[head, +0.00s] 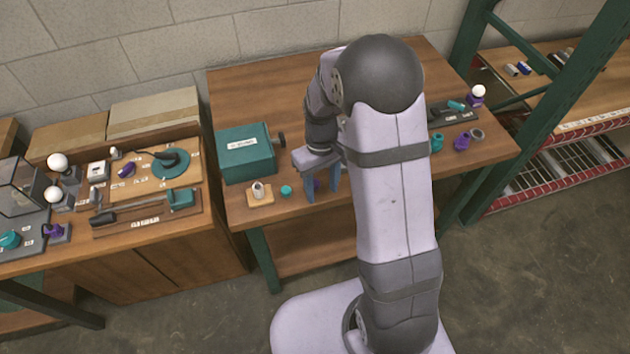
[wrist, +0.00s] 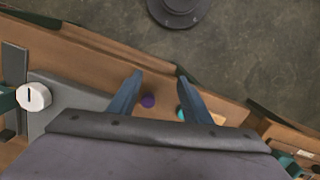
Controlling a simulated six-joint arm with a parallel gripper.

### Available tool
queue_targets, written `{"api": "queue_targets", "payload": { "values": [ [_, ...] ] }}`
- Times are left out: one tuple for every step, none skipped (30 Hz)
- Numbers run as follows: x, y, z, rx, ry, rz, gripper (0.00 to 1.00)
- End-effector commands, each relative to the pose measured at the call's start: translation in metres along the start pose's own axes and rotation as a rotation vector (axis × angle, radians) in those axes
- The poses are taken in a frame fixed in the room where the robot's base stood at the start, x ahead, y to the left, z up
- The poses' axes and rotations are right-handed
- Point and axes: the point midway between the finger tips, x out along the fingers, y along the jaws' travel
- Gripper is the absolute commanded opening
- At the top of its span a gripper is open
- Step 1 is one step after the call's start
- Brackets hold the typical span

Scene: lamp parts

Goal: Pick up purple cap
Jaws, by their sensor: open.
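The purple cap (wrist: 148,100) is a small round piece on the brown wooden workbench. In the wrist view it shows between the two blue fingers of my gripper (wrist: 159,71), nearer the left one. In the head view my gripper (head: 321,194) points down over the front of the bench, left of my arm, and a bit of purple (head: 317,184) shows between its fingers. My gripper is open and empty, and the cap appears below the fingers. The height gap is hard to tell.
A teal cap (wrist: 180,114) lies close by, partly behind the right finger; it also shows in the head view (head: 286,190). A small wooden block with a pale cylinder (head: 258,190) and a teal box (head: 247,155) stand further left. My arm hides the bench's middle.

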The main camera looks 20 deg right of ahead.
Motion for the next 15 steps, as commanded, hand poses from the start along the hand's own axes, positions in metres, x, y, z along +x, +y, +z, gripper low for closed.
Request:
{"api": "queue_targets", "payload": {
  "values": [
    [-0.013,0.007,-0.024,-0.079,0.047,0.015,0.45],
    [-0.021,0.01,-0.034,-0.129,0.07,0.025,0.45],
    [-0.028,0.013,-0.044,-0.194,0.091,0.036,0.45],
    [-0.032,0.014,-0.049,-0.241,0.1,0.042,0.45],
    [-0.035,0.015,-0.052,-0.287,0.106,0.048,0.45],
    [-0.037,0.016,-0.055,-0.344,0.109,0.053,0.45],
    [-0.038,0.015,-0.054,-0.385,0.107,0.054,0.45],
    [-0.037,0.015,-0.053,-0.423,0.103,0.055,0.45],
    [-0.037,0.015,-0.052,-0.471,0.099,0.056,0.45],
    [-0.037,0.015,-0.052,-0.502,0.096,0.056,0.45],
    [-0.037,0.015,-0.052,-0.531,0.094,0.057,0.45],
    [-0.037,0.015,-0.051,-0.564,0.092,0.058,0.45],
    [-0.037,0.014,-0.051,-0.584,0.091,0.059,0.45],
    [-0.037,0.014,-0.051,-0.6,0.091,0.059,0.45],
    [-0.037,0.014,-0.051,-0.618,0.09,0.06,0.45]
  ]
}}
